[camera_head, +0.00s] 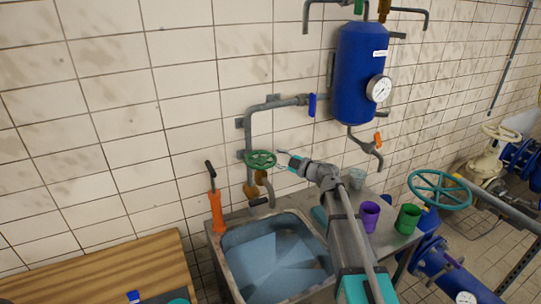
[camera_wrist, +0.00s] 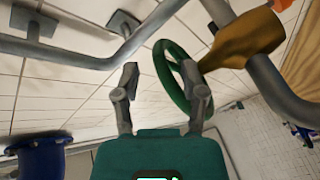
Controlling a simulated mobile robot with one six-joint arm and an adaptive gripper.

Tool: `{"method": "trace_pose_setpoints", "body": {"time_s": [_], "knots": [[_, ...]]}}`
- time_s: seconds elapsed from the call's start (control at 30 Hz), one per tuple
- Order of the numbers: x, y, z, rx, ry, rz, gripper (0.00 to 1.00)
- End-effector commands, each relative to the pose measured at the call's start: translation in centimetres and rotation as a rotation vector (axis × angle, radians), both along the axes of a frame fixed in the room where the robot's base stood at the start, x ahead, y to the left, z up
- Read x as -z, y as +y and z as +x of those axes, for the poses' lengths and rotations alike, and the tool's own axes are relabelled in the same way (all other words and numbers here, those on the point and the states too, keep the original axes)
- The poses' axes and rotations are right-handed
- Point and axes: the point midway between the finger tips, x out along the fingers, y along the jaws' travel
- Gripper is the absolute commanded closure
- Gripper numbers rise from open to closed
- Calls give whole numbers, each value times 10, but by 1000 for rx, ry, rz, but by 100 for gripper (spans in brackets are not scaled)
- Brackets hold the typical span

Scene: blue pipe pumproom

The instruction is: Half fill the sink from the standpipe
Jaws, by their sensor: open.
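The sink (camera_head: 228,272) stands against the tiled wall in the head view. Its basin holds a blue, see-through surface that looks like water (camera_head: 275,262); I cannot tell its exact level. The grey standpipe (camera_head: 249,135) runs down the wall to a green handwheel (camera_head: 260,158) and a spout (camera_head: 258,202) over the basin. No stream shows clearly. My gripper (camera_head: 283,160) is open, just right of the wheel. In the wrist view, my open fingers (camera_wrist: 163,78) are near the green wheel (camera_wrist: 168,88), its rim close to the right finger. A brass body (camera_wrist: 250,38) sits behind.
An orange-handled tool (camera_head: 217,212) stands at the sink's left corner. A purple cup (camera_head: 369,216), a green cup (camera_head: 408,218) and a clear cup (camera_head: 357,179) are on the right drainer. A blue tank (camera_head: 359,65) hangs above. A wooden bench (camera_head: 100,268) is left.

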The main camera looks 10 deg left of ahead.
Motion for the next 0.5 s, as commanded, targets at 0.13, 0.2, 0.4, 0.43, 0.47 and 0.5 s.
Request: {"method": "trace_pose_setpoints", "body": {"time_s": [0.13, 0.2, 0.4, 0.43, 0.47, 0.5], "knots": [[0, 18, 10, 0, 0, 0, 45], [0, 24, 12, -1, 0, 0, 45], [0, 32, 16, 1, 0, 0, 45], [0, 33, 16, 1, 0, 0, 45], [0, 33, 16, 1, 0, 0, 45], [0, 33, 16, 1, 0, 0, 45]]}}
